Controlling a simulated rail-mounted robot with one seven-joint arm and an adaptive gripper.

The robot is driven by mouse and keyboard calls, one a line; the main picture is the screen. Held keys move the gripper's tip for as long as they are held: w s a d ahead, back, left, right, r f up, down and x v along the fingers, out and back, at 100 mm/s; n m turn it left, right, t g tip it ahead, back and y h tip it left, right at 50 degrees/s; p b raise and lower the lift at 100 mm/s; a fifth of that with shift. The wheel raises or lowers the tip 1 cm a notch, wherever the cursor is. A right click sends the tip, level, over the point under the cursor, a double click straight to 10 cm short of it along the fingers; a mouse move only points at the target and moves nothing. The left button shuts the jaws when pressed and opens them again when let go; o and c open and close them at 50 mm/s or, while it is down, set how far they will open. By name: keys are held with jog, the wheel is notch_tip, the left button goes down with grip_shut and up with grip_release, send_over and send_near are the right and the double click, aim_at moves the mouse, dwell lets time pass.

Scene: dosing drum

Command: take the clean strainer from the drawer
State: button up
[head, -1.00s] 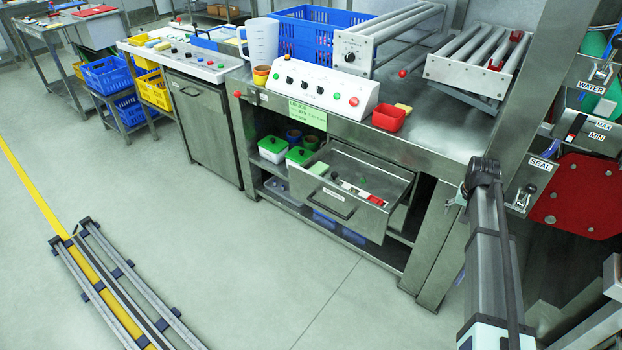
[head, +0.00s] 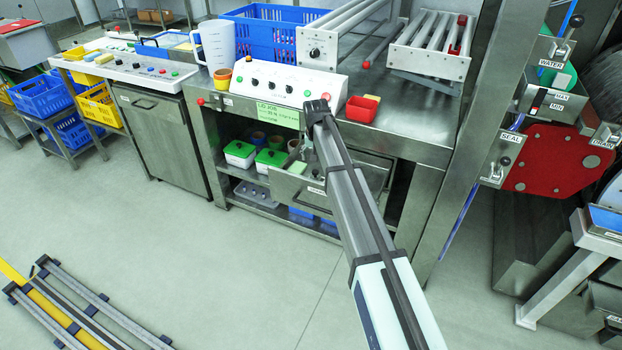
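The drawer (head: 289,187) under the steel bench stands pulled out, with its front and handle facing me. My arm crosses in front of it and hides most of its inside. I cannot make out the clean strainer. My gripper (head: 306,158) is small and mostly hidden, hanging below the bent end of my arm over the left part of the drawer. Whether its fingers are open, shut or touching anything cannot be told.
White tubs with green lids (head: 240,153) stand on the shelf left of the drawer. Above are a control box (head: 283,82), a red bin (head: 361,108), a measuring jug (head: 216,47) and a blue crate (head: 262,38). A bench post (head: 415,205) stands right of the drawer.

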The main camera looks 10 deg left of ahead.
aim_at(315, 172)
jog(key=x, duration=0.7)
jog(key=shift+f+p, duration=0.2)
jog(key=shift+p, duration=0.1)
jog(key=shift+s+p+x, duration=0.15)
jog(key=shift+p+x, duration=0.1)
jog(key=shift+x, duration=1.1)
jog(key=shift+s+p+x, duration=0.1)
jog(key=shift+p+x, duration=0.15)
jog(key=shift+x, duration=1.05)
jog(key=shift+a, duration=0.15)
jog(key=c, duration=1.2)
